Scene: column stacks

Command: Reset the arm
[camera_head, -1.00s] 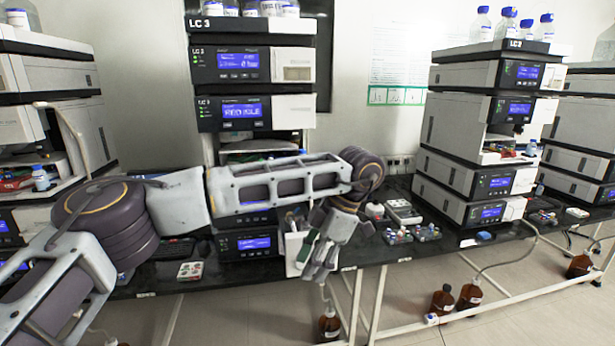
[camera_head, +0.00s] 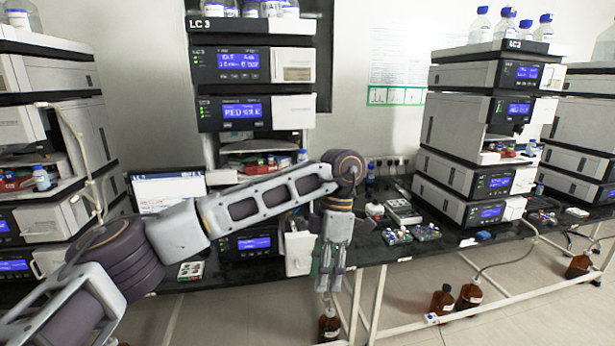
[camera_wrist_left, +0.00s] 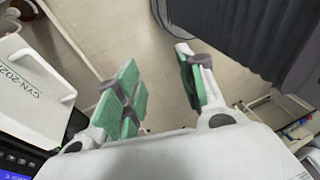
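My left arm comes in from the left in the head view and reaches across the front of the LC 3 column stack (camera_head: 255,110). My left gripper (camera_head: 331,286) hangs pointing down in front of the black bench's edge. In the left wrist view the two green-padded fingers of this gripper (camera_wrist_left: 160,80) stand apart with nothing between them, above the pale floor. My right gripper is in neither view.
A white open door (camera_head: 298,250) is just left of the gripper. A laptop (camera_head: 168,190) is behind my arm. Brown bottles (camera_head: 442,302) stand on the floor.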

